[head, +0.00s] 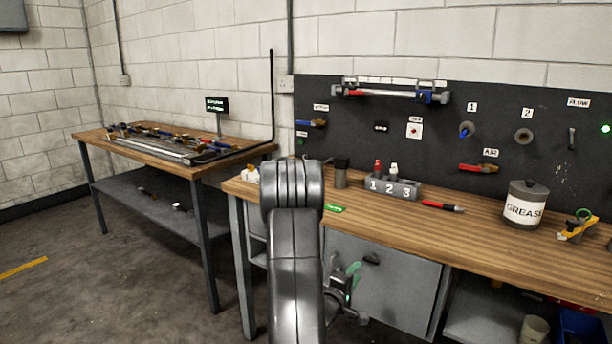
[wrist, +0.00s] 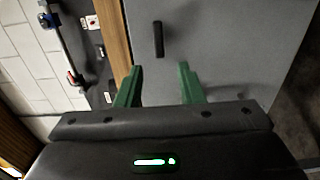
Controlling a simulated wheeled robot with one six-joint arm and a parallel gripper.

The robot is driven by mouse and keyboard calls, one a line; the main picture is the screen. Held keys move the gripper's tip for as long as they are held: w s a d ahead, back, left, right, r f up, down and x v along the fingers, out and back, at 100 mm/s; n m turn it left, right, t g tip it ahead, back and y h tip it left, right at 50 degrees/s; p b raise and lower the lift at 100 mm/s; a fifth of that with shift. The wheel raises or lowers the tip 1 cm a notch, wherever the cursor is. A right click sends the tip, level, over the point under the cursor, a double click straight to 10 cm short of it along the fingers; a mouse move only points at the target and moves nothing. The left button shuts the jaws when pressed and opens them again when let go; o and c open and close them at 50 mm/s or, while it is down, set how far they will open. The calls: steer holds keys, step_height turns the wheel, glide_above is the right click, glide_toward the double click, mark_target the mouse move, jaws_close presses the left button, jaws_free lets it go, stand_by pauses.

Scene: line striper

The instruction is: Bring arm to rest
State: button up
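My arm (head: 295,255) rises in the middle of the head view, bent over at its top, in front of the workbench. My gripper (head: 352,278) hangs low beside it, below the bench top and in front of the grey cabinet door (head: 395,290). In the wrist view my gripper (wrist: 160,82) has its two green fingers spread apart, with nothing between them. The door's dark handle (wrist: 158,39) shows beyond the fingertips, apart from them.
The wooden bench top (head: 480,215) holds a numbered block (head: 392,189), a red marker (head: 442,206), a grease tin (head: 525,204) and a yellow tool (head: 577,226). A second table (head: 150,155) stands at left. Open floor (head: 100,270) lies at lower left.

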mark_target(366, 260)
steer(key=v, duration=0.6)
steer(key=x, duration=1.3)
steer(key=shift+w+d, duration=0.3)
steer(key=shift+a+m, duration=0.1)
steer(key=shift+m, duration=0.3)
steer(key=shift+s+r+m, duration=0.1)
steer(key=shift+m, duration=0.4)
steer(key=m, duration=0.1)
steer(key=m+b, duration=0.1)
steer(key=m, duration=0.1)
steer(key=m+b, duration=0.1)
steer(key=m, duration=0.1)
steer(key=shift+s+r, duration=0.1)
steer(key=shift+r, duration=0.2)
